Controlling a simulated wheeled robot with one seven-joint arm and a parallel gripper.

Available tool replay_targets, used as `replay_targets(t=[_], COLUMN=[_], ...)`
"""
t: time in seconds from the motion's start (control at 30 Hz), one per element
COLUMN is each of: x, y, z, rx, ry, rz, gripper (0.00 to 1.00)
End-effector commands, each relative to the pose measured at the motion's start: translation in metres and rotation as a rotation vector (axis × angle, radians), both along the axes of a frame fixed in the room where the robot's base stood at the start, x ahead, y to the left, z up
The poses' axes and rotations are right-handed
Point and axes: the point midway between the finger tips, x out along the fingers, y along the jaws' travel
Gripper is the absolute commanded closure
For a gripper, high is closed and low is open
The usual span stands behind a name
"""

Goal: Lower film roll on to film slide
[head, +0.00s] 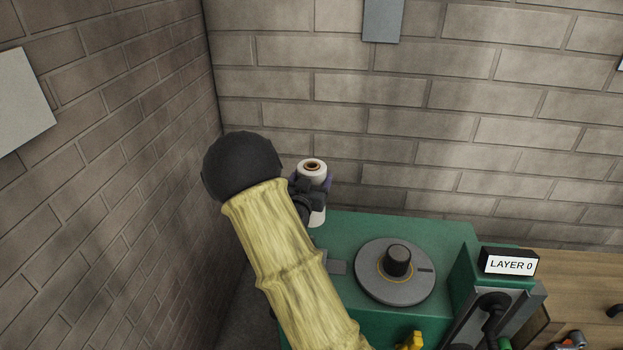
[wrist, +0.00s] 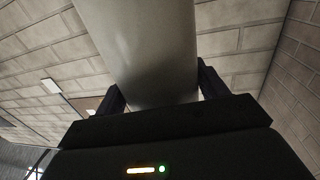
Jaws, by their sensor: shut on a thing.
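A white film roll (head: 311,168) with a brown core stands about upright in my gripper (head: 314,187), at the back left of the green machine in the head view. The roll also fills the upper middle of the wrist view (wrist: 145,50), between the two dark fingers of my gripper (wrist: 155,93). My gripper is shut on the roll, with part of the roll showing below the fingers. I cannot tell for sure which part is the film slide. My yellow-sleeved arm covers the left part of the machine.
The green machine (head: 345,228) carries a round grey turntable (head: 378,285) with a dark knob (head: 397,260). A "LAYER 0" display (head: 510,262) stands to its right. Brick walls (head: 400,100) close off the back and left. A wooden bench (head: 575,270) with tools lies at the right.

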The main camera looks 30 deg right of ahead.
Motion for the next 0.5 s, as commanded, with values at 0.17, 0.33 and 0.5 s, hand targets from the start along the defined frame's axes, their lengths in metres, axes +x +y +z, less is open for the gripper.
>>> replay_targets(t=[0.17,0.33,0.5], x=[0.000,0.000,0.000], y=[0.001,0.001,0.001], z=[-0.006,-0.018,-0.029], rx=[-0.001,-0.001,-0.001], ry=[-0.004,-0.004,-0.004], rz=[0.002,0.002,0.002], gripper=[0.73,0.73,0.73])
